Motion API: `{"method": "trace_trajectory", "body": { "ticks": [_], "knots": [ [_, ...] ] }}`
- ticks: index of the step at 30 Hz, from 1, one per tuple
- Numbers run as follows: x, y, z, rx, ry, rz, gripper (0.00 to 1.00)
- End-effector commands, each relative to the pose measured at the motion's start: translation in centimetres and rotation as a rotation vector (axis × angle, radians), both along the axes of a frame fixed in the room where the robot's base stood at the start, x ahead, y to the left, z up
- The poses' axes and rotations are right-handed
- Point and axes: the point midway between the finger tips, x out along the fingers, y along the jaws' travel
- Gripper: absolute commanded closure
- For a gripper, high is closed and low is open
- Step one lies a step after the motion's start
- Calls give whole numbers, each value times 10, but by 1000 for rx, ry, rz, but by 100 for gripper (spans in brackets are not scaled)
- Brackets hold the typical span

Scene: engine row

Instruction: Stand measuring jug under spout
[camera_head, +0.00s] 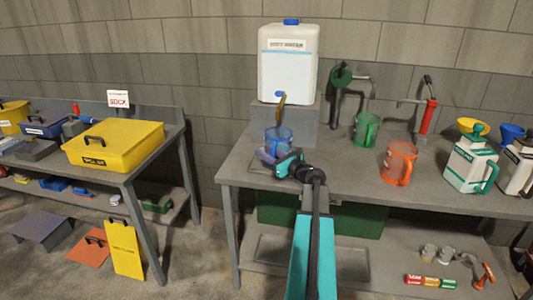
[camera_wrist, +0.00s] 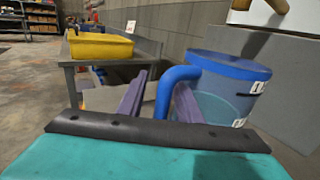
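A blue see-through measuring jug (camera_head: 279,137) stands on the right bench, in front of the grey block and below the tan spout (camera_head: 281,113) of a white water container (camera_head: 289,62). In the wrist view the jug (camera_wrist: 228,85) is close on the right, upright, and its blue handle (camera_wrist: 163,95) points toward me. My gripper (camera_head: 268,158) is at the handle. In the wrist view its two purple fingers (camera_wrist: 160,80) are spread around the handle, with a gap at the left finger. The spout's tan end (camera_wrist: 277,5) shows above right of the jug.
A green jug (camera_head: 365,130) stands under a green hand pump, an orange jug (camera_head: 397,163) by a red one. White canisters (camera_head: 471,163) stand at the right end. The grey block (camera_head: 300,123) carries the container. A yellow case (camera_head: 115,143) lies on the left bench.

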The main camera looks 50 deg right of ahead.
Motion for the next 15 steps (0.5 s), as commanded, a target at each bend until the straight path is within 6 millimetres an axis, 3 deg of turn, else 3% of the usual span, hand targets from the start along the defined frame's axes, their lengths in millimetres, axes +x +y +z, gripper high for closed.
{"method": "trace_trajectory", "body": {
  "ticks": [8,15],
  "knots": [
    [-15,1,0,0,0,-1,68],
    [-49,2,-1,0,0,-3,68]
  ]
}}
